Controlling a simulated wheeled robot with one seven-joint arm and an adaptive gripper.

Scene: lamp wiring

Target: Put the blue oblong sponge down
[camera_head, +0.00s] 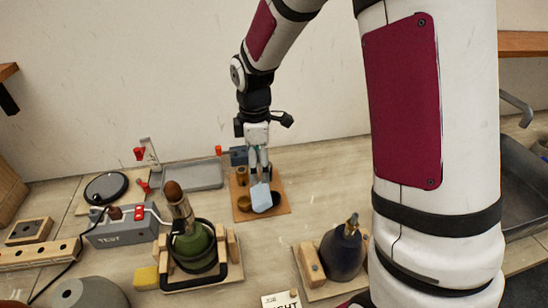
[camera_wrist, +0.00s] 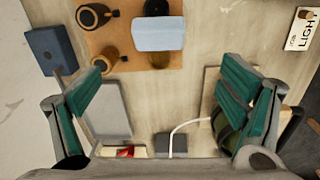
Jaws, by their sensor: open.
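The light blue oblong sponge (camera_head: 262,199) is at the brown board, among small brass and dark cups. In the wrist view the sponge (camera_wrist: 158,34) lies near the top centre, overlapping the cups below it; I cannot tell whether it rests on them or on the board. My gripper (camera_head: 260,176) points down just above and behind the sponge in the head view. In the wrist view my gripper (camera_wrist: 163,72) has its green-padded fingers wide apart, with nothing held between them. The sponge shows beyond the fingertips, apart from both.
The brown board (camera_head: 280,186) carries the cups. A dark blue box (camera_wrist: 50,50) stands beside it. A grey tray (camera_head: 193,175) lies to the left. A green lamp base (camera_head: 194,250) in a wooden stand and a dark vase (camera_head: 342,253) stand in front. A grey TEST box (camera_head: 122,232) is farther left.

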